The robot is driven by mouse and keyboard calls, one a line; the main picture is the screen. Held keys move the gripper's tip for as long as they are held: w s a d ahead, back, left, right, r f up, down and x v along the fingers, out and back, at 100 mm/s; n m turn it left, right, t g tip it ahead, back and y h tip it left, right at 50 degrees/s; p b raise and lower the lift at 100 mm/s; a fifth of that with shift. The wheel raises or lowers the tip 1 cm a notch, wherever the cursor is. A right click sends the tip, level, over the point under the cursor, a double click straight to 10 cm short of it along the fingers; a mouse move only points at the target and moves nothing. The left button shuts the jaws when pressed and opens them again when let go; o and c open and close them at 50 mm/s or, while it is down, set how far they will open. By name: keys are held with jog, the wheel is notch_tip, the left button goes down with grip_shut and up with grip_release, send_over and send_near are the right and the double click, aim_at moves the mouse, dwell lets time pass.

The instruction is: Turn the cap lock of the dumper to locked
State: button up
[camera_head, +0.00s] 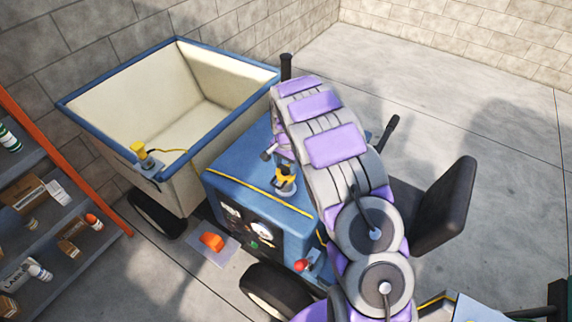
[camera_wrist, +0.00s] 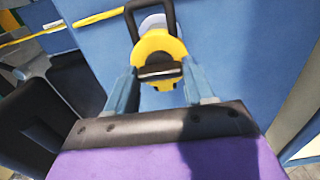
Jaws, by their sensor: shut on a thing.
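The dumper's round yellow cap (camera_head: 287,184) sits on top of its blue hood (camera_head: 234,180). In the wrist view the yellow cap (camera_wrist: 158,48) faces me, with a dark raised bar (camera_wrist: 158,72) across it and a black loop above it. My gripper (camera_wrist: 160,78) is shut on the cap, one blue-grey finger at each side. In the head view my gripper (camera_head: 283,165) comes down over the hood, and my arm hides part of the dumper. I cannot tell the lock's marking from these views.
The dumper's cream skip (camera_head: 190,50) with a blue rim stands behind the hood. A yellow fitting (camera_head: 141,153) with a cord sits at the skip's near corner. A black seat (camera_head: 442,210) is at the right. Stocked shelves (camera_head: 45,195) line the left. Open floor lies at upper right.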

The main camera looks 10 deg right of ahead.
aim_at(285, 166)
jog(key=o, duration=1)
jog(key=shift+a, duration=0.1)
jog(key=shift+o, duration=0.2)
jog(key=shift+r, duration=0.1)
notch_tip(285, 166, up, 17)
jog(key=p, duration=0.1)
